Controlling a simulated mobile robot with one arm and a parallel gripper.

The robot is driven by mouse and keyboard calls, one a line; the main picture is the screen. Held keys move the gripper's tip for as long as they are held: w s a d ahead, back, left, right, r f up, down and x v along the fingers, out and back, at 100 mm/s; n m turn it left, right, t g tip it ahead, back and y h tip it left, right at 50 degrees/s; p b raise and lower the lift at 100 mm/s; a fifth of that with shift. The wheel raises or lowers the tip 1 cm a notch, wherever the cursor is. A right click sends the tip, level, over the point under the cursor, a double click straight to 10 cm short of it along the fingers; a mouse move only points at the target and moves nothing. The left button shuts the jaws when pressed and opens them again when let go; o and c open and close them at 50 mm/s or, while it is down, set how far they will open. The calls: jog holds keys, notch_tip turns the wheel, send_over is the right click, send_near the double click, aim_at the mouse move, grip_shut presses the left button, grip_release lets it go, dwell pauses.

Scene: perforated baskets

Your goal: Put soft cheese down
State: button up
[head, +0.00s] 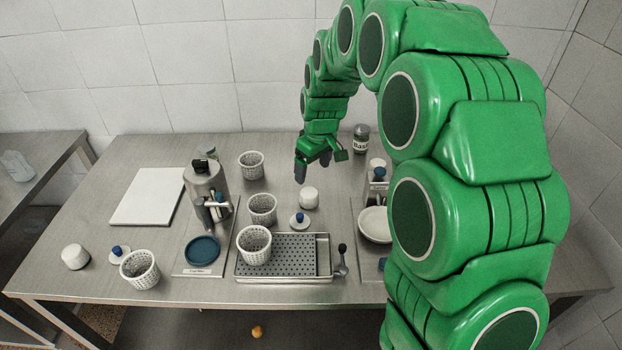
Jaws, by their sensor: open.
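My gripper (313,166) hangs over the back middle of the steel table, with its fingers apart and nothing seen between them. A white rounded cylinder (309,198), which may be the soft cheese, stands upright on the table just below and in front of the gripper, apart from the fingers. A similar white cylinder (75,257) sits at the front left. I cannot tell for sure which of them is the soft cheese.
A perforated drain tray (290,240) lies at the front middle. Blue-knobbed lids (299,221) lie nearby. A metal pot (206,185), blue dish (202,251), white board (147,197), white bowl (375,225) and dark-lidded jar (361,138) also stand here. My arm hides the table's right part.

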jog(key=s+d+r+m+g, duration=0.15)
jog(key=s+d+r, duration=0.25)
jog(key=s, duration=0.6)
jog(key=s+d+r+m, duration=0.3)
jog(key=s+d+r, duration=0.1)
jog(key=s, duration=0.5)
jog(key=s+d+m, duration=0.2)
jog(key=s+d, duration=0.1)
jog(key=s, duration=0.8)
jog(key=s+d+r+m+g+h, duration=0.1)
jog(key=s+d+m, duration=0.1)
jog(key=s, duration=0.8)
jog(key=shift+s+d, duration=0.35)
jog(key=shift+d, duration=0.05)
jog(key=shift+o, duration=0.5)
jog(key=shift+s+d+f+m+g, duration=0.1)
jog(key=shift+s+m+g, duration=0.2)
jog(key=shift+s, duration=0.35)
jog(key=shift+w, duration=0.1)
